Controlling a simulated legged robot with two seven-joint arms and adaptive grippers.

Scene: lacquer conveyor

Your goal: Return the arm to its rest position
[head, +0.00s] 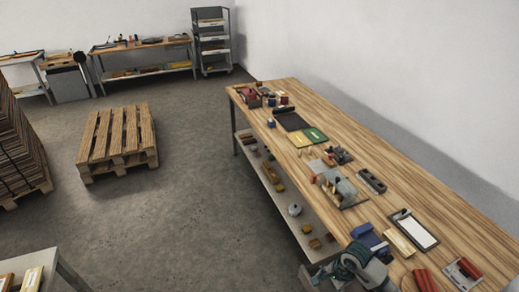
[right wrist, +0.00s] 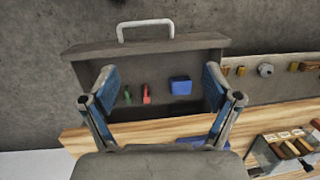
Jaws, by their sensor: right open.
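My right gripper (right wrist: 160,72) is open in the right wrist view, its two blue-padded fingers spread wide with nothing between them. Beyond the fingers is a grey open box (right wrist: 145,45) with a white handle (right wrist: 146,24). Inside it show a green item (right wrist: 127,95), a red item (right wrist: 146,94) and a blue block (right wrist: 180,86). In the head view, a dark teal and grey part, apparently my right arm, shows at the bottom over the bench's near edge. My left gripper is not in view.
A long wooden workbench (head: 300,95) runs along the right wall, holding tools, a clipboard (head: 414,229) and small parts. Its lower shelf (head: 270,185) carries several small items. A wooden pallet (head: 118,135) lies on the open floor. Another bench (head: 150,46) stands at the back.

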